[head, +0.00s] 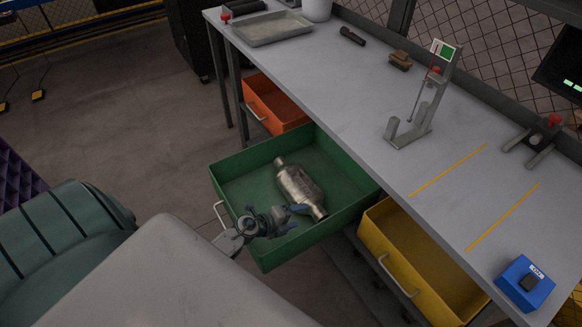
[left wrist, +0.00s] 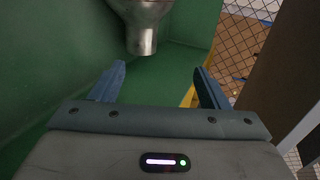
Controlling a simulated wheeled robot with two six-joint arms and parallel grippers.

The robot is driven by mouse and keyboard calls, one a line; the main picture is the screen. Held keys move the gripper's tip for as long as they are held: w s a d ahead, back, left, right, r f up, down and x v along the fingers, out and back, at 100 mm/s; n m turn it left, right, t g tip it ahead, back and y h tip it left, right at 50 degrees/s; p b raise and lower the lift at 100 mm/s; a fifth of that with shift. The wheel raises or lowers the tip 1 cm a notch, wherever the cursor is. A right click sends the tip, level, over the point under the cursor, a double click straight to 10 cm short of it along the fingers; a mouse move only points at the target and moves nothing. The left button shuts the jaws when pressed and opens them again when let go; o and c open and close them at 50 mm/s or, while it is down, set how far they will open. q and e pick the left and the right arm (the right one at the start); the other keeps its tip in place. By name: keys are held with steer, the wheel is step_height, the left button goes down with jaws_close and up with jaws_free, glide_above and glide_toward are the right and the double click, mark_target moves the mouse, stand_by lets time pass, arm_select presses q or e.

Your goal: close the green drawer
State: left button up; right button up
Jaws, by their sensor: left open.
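The green drawer (head: 240,170) stands pulled out from under the grey workbench in the head view. A metal catalytic converter (head: 297,185) lies inside it on the drawer floor. The drawer's pale handle (head: 222,214) is on its front face. My left gripper (head: 298,216) is over the drawer near the converter's lower end, open. In the left wrist view the jaws (left wrist: 158,85) are apart with nothing between them, and the end of the converter (left wrist: 142,32) is beyond them, above the green floor (left wrist: 170,70). My right gripper is not in view.
An orange drawer (head: 275,105) and a yellow drawer (head: 420,260) also stand open on either side. The workbench (head: 340,90) holds a metal tray (head: 268,28), a stand (head: 425,110) and a blue box (head: 524,283). Open floor (head: 120,120) lies left of the drawers.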

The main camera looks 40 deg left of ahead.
arm_select(q)
steer(key=shift+v, duration=0.95)
